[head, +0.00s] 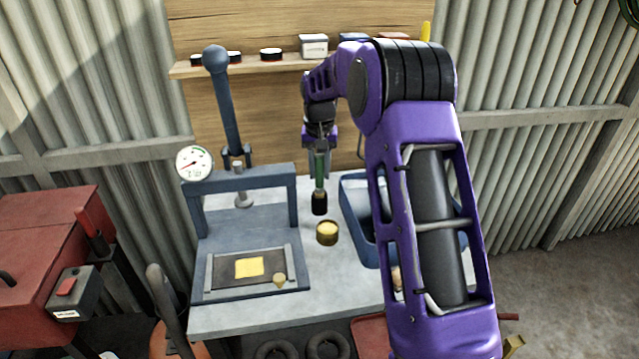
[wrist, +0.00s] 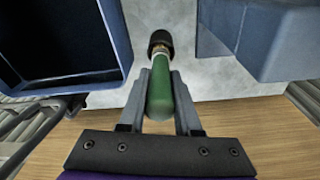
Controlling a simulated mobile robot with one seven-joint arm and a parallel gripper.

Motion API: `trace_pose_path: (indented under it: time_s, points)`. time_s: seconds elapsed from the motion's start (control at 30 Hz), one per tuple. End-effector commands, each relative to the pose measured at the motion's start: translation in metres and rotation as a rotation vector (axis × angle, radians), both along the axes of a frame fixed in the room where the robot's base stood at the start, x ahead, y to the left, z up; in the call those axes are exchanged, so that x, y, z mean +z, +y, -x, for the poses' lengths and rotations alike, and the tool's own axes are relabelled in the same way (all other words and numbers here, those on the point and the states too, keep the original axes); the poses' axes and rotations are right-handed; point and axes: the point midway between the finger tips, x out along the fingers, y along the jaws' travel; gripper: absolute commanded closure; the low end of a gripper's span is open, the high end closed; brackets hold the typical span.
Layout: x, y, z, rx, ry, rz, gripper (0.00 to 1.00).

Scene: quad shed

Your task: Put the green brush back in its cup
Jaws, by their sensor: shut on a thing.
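The green brush (head: 320,171) hangs nearly upright from my gripper (head: 318,158), with its black end down. My gripper is shut on its green handle. In the wrist view the brush (wrist: 162,95) lies between the two fingers of my gripper (wrist: 160,82), black end pointing away. I cannot tell whether the black end touches the bench. A small round cup-like pot (head: 327,233), yellow on top, stands on the bench just in front of and slightly right of the brush. I cannot tell whether it is the brush's cup. It does not show in the wrist view.
A blue press (head: 245,230) with a tall lever stands left on the grey bench (head: 250,322). A yellow square lies on its plate, with a small tan object beside it. A blue tray (head: 352,215) is at right, partly behind my arm. A shelf (head: 245,68) holds tins behind.

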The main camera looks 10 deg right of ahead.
Motion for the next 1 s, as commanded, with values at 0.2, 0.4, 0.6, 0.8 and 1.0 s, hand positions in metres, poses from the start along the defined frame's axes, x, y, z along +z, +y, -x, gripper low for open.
trace_pose_path:
  time_s: [0.2, 0.4, 0.6, 0.8, 1.0]
  points:
    - [-0.036, 0.000, 0.001, 0.000, 0.003, -0.001, 1.00]
    - [-0.037, 0.000, 0.000, 0.000, 0.001, 0.000, 1.00]
    - [-0.042, 0.000, 0.000, 0.000, 0.001, 0.000, 1.00]
    - [-0.040, 0.000, 0.000, 0.000, 0.001, 0.000, 0.38]
    - [-0.040, 0.000, 0.000, 0.000, 0.001, 0.000, 0.38]
